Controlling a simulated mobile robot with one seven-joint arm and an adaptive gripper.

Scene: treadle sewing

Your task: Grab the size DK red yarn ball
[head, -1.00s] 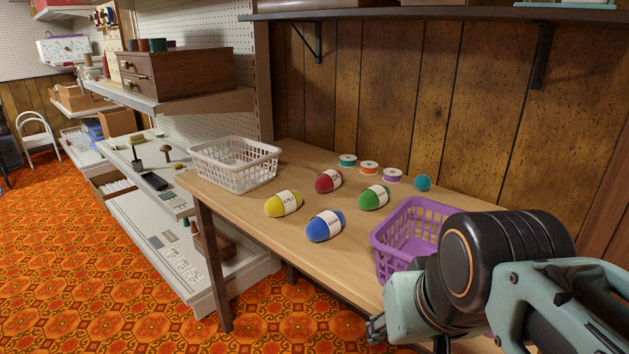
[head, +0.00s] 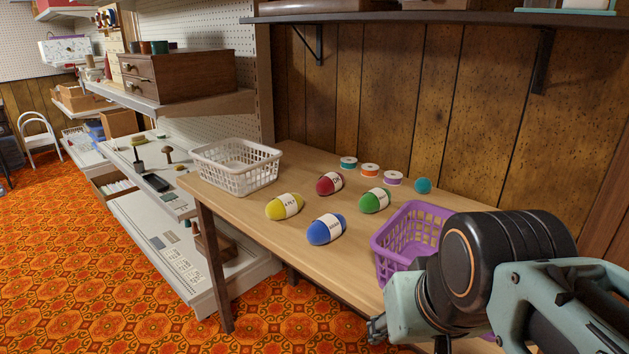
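The red yarn ball (head: 325,186) with a white label lies on the wooden table (head: 240,207), toward its middle. The label print seems to read "DK" but is small. A yellow ball (head: 277,208), a blue ball (head: 319,232) and a green ball (head: 369,203), each labelled, lie around it, apart from it. My arm fills the lower right. Only a small part of my gripper (head: 376,329) shows, low at the table's front edge, well away from the red ball. Its fingers are too little seen to tell their opening.
A white basket (head: 235,180) stands at the table's left end. A purple basket (head: 384,262) stands at right, close to my arm. Ribbon spools (head: 370,171) and a teal ball (head: 423,185) lie at the back. A shelf (head: 420,17) overhangs the table.

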